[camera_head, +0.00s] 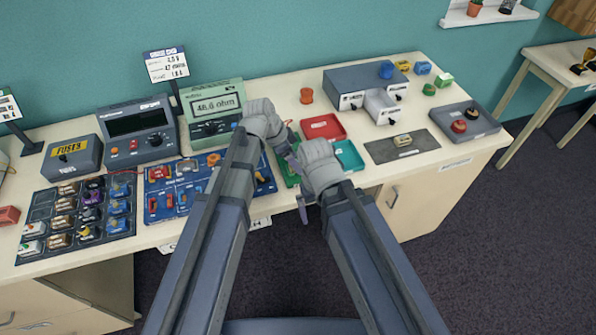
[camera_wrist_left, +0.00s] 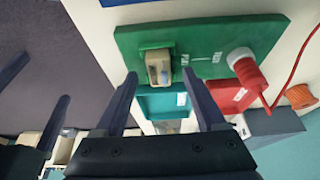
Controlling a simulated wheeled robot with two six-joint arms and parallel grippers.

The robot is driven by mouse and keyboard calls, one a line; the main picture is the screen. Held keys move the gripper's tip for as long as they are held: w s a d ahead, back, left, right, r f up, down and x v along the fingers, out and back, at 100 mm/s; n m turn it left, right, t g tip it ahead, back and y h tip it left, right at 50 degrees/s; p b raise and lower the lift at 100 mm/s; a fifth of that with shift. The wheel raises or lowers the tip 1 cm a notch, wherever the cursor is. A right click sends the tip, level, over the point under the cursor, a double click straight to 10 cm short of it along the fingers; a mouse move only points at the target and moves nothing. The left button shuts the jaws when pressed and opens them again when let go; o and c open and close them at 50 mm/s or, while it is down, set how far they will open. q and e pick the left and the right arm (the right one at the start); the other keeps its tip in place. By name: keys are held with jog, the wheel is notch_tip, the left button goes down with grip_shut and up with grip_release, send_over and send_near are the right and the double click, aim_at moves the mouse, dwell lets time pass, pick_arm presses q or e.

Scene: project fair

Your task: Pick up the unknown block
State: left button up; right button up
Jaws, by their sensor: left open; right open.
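In the head view my arms hide the block and much of the green board (camera_head: 290,176). My right gripper (camera_head: 298,188) is open and empty near the table's front edge. Another beige block (camera_head: 403,140) lies on a dark grey mat.
A red tray (camera_head: 323,127) and a teal tray (camera_head: 350,155) lie close by. The meter (camera_head: 213,105) stands behind. A blue board (camera_head: 165,190) and a rack of blocks (camera_head: 75,222) are at left.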

pick_arm(q)
jog(key=shift+b+x, duration=0.35)
jog(key=shift+x, duration=0.5)
jog(key=shift+r, duration=0.1)
grip_shut()
